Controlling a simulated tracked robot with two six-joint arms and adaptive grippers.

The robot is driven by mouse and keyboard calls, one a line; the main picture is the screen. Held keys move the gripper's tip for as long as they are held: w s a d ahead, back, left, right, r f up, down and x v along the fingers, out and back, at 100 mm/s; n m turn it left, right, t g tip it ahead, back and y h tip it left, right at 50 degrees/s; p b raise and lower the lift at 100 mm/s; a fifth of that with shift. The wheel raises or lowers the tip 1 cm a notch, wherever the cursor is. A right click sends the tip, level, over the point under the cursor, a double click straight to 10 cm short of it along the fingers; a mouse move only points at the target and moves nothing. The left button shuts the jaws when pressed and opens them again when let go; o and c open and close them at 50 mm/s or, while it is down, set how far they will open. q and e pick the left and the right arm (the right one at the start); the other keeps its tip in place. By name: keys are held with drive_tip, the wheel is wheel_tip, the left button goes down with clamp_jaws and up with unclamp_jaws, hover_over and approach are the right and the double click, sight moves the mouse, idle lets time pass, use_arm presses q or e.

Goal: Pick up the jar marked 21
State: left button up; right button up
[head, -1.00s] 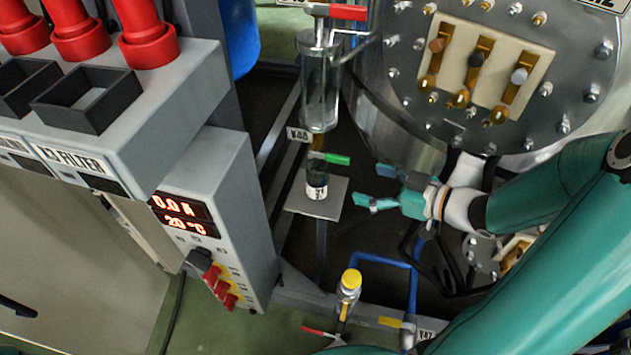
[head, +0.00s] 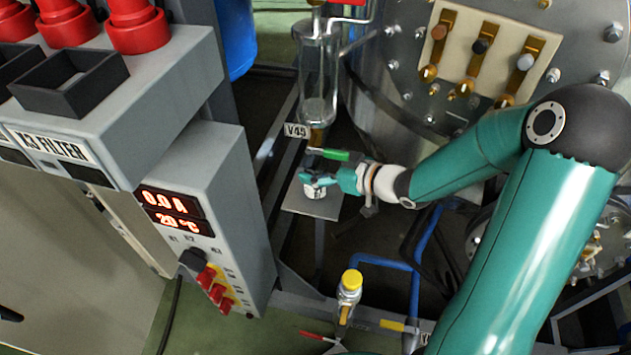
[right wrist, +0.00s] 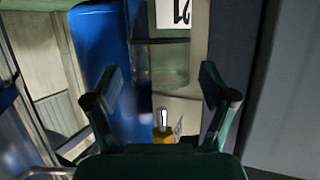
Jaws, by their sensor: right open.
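The jar (head: 314,192) stands on a small grey plate (head: 325,207) below a clear glass vessel. Its white label shows in the head view, but its number is too small to read there. My right gripper (head: 320,179) is at the jar from the right, and its fingers hide part of it. In the right wrist view the fingers (right wrist: 160,90) are spread apart and empty. A white label with 21 upside down (right wrist: 172,14) and clear glass show ahead between them. I cannot tell whether a finger touches the jar. My left gripper is not in view.
The glass vessel (head: 318,75) hangs above the jar, with a green-handled valve (head: 336,154) just over the gripper. A grey control box (head: 210,225) stands at left. A metal tank (head: 400,110) is behind right.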

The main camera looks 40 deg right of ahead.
drive_tip(key=shift+w+a+f, duration=0.15)
drive_tip(key=shift+w+f, duration=0.05)
drive_tip(key=shift+w, duration=0.3)
clamp_jaws()
